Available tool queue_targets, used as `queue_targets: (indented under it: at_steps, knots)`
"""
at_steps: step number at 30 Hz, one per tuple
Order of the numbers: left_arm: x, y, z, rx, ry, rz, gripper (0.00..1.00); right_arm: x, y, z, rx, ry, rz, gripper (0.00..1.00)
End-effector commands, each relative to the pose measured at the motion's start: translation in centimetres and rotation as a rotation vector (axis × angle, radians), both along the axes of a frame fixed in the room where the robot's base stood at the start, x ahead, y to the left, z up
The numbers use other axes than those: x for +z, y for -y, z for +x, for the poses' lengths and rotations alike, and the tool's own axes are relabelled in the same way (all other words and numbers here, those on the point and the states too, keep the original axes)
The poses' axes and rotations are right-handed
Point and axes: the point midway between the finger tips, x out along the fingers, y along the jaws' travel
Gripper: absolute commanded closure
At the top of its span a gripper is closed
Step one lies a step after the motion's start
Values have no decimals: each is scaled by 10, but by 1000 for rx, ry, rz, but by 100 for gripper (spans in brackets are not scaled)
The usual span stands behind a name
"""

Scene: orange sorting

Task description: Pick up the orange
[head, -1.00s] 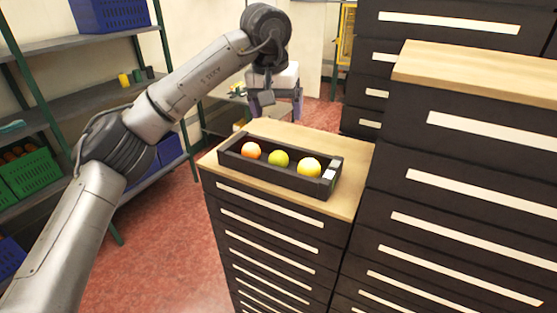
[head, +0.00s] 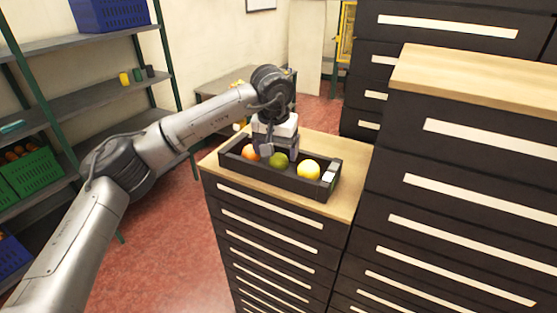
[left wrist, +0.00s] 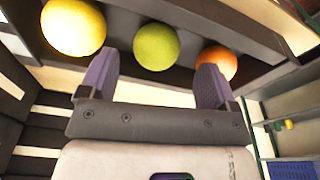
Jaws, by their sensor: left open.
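The orange (head: 251,153) lies at the left end of a dark tray (head: 309,184) on the wooden cabinet top. A green fruit (head: 278,160) lies in the middle and a yellow fruit (head: 308,170) at the right. My left gripper (head: 280,152) is open and empty, low over the tray, and partly covers the orange and the green fruit. In the left wrist view the open fingers (left wrist: 155,82) point toward the tray. The orange (left wrist: 216,60) is just beyond the right finger, and the green fruit (left wrist: 156,46) is between the two fingers. My right gripper is out of view.
A taller drawer cabinet with a wooden top (head: 480,82) stands close on the right. Shelving with a green crate (head: 28,177) and blue bins is on the left. Bare wood (head: 349,160) shows behind the tray.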

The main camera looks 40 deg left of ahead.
Motion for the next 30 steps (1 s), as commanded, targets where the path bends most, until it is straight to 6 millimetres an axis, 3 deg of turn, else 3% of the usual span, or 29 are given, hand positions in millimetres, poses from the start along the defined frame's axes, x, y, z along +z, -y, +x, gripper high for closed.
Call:
queue_targets:
  at_steps: [3,9,18,30]
  knots:
    - [-13,2,6,0,-4,2,17,13,1,0,2,0,-3,57]
    - [-32,1,8,0,-1,0,17,16,3,0,6,0,-9,57]
    - [-35,1,8,0,0,0,17,15,3,0,6,1,-10,57]
    - [-35,1,8,0,0,0,55,15,0,0,2,0,-2,57]
